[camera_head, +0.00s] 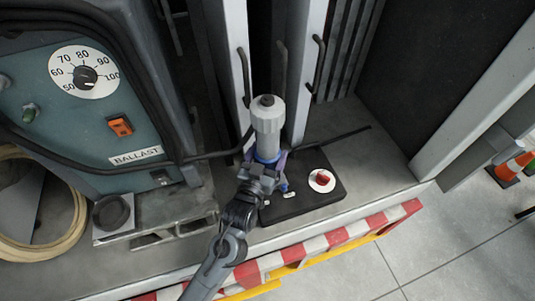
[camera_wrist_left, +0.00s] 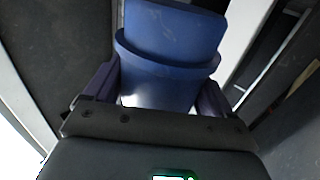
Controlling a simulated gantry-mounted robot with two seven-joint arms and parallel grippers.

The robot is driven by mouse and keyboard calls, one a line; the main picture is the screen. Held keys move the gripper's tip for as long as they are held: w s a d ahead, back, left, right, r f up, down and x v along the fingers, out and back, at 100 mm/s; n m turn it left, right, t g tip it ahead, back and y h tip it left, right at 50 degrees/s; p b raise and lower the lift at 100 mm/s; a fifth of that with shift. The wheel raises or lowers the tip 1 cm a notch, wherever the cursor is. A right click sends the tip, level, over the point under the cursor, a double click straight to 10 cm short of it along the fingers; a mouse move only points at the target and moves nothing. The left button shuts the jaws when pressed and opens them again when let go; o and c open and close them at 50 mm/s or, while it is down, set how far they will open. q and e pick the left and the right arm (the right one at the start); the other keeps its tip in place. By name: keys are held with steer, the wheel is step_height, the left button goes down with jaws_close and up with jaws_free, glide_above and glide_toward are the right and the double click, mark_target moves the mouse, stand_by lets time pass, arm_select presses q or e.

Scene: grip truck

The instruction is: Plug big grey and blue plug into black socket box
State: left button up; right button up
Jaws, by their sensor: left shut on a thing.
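The big plug (camera_head: 268,118) has a grey ribbed body and a blue part lower down. It stands roughly upright in the head view. My left gripper (camera_head: 266,168) is shut on its blue part, which fills the middle of the left wrist view (camera_wrist_left: 168,65) between the two fingers. A flat black box (camera_head: 330,189) with a round white disc and red centre lies on the truck bed, just below and right of the gripper. It looks like the socket box, but my gripper and arm cover its left part, and no socket opening is clear. My right gripper is not in view.
A teal ballast unit (camera_head: 60,100) with a dial and orange switch stands at left, beside a coiled cable (camera_head: 15,240). Grey upright panels with handles (camera_head: 318,65) rise behind the plug. A red-and-white striped edge (camera_head: 335,238) borders the bed. Bare bed lies right of the box.

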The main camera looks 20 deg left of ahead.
arm_select(q)
steer(key=shift+r, duration=0.1)
stand_by(0.3)
steer(key=shift+f, duration=0.45)
steer(key=shift+f, duration=0.15)
stand_by(0.7)
stand_by(0.3)
steer(key=shift+f+p, duration=0.15)
steer(key=shift+p, duration=0.4)
steer(key=shift+f, duration=0.35)
stand_by(0.7)
steer(key=shift+r, duration=0.1)
steer(key=shift+r+p, duration=1.2)
steer(key=shift+p, duration=0.1)
steer(key=shift+r+p, duration=0.75)
steer(key=shift+p, duration=0.05)
